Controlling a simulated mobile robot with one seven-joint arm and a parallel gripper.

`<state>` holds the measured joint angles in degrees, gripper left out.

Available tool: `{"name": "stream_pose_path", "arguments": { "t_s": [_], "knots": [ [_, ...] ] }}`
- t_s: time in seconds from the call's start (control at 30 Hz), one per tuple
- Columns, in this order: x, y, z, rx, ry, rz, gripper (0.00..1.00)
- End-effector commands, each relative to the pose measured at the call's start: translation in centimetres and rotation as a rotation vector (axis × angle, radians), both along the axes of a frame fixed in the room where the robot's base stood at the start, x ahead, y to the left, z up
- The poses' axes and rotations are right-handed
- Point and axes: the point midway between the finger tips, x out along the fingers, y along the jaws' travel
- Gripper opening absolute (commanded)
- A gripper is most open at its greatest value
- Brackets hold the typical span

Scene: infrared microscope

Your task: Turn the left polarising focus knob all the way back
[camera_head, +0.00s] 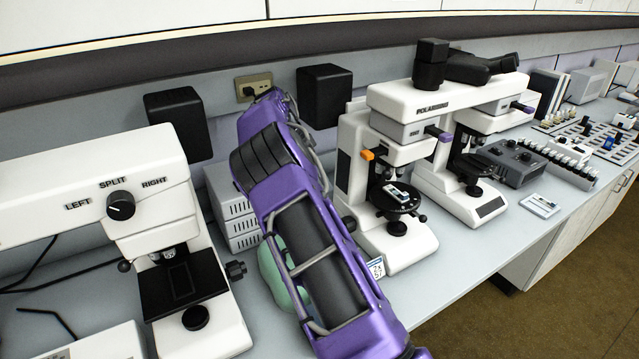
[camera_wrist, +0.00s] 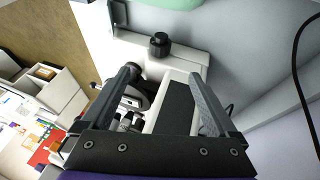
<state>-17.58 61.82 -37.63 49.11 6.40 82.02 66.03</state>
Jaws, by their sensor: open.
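The white microscope marked POLARISING (camera_head: 392,98) stands behind my arm in the head view. Its left focus knob appears to be the small black knob (camera_head: 349,224) low on the left body, beside my forearm. In the wrist view a black round knob (camera_wrist: 159,45) stands out from the white microscope body (camera_wrist: 185,58). My gripper (camera_wrist: 163,72) is open, with one finger on each side of the picture and nothing held. The knob lies ahead of the gap between the fingertips, seemingly apart from them. My arm hides the gripper in the head view.
A white microscope with a LEFT/SPLIT/RIGHT dial (camera_head: 121,206) stands at the left. A grey vented box (camera_head: 238,215) and a pale green object (camera_head: 272,275) are close to my arm.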

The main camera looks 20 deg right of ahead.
Motion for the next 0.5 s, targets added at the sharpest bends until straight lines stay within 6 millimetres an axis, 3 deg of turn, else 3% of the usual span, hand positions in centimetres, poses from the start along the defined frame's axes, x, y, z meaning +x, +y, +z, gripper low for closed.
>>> {"name": "stream_pose_path", "arguments": {
  "t_s": [0.17, 0.3, 0.5],
  "knots": [
    [-1.4, -1.2, -1.1, 0.007, 0.131, 0.175, 0.94],
    [-3.6, -2.5, -2.6, 0.030, 0.366, 0.515, 0.94],
    [-5.9, -2.5, -4.1, 0.071, 0.743, 1.106, 0.94]
  ]
}}
